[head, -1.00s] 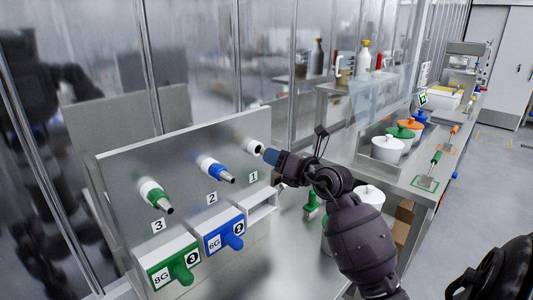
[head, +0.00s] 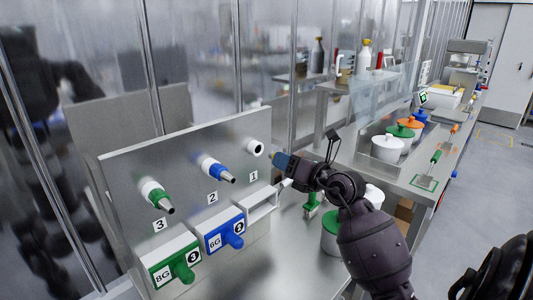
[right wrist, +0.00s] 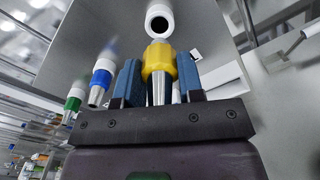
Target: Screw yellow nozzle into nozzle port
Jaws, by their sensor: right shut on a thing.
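My right gripper (head: 281,161) is shut on the yellow nozzle. In the right wrist view the nozzle's yellow collar (right wrist: 158,62) sits between the two blue fingertips (right wrist: 158,82), its metal tip pointing back toward my palm. The collar end faces the open white nozzle port (right wrist: 159,20), with a small gap between them. In the head view this port (head: 254,147), above label 1, is empty, and the gripper is just right of it, apart. The nozzle is almost hidden there. My left gripper is not in view.
The steel panel (head: 130,180) also carries a blue nozzle (head: 217,170) above label 2 and a green nozzle (head: 157,196) above label 3. Blue and green holders (head: 226,232) (head: 172,266) and an empty white holder (head: 262,208) stand below. Lidded pots (head: 388,149) stand at the right.

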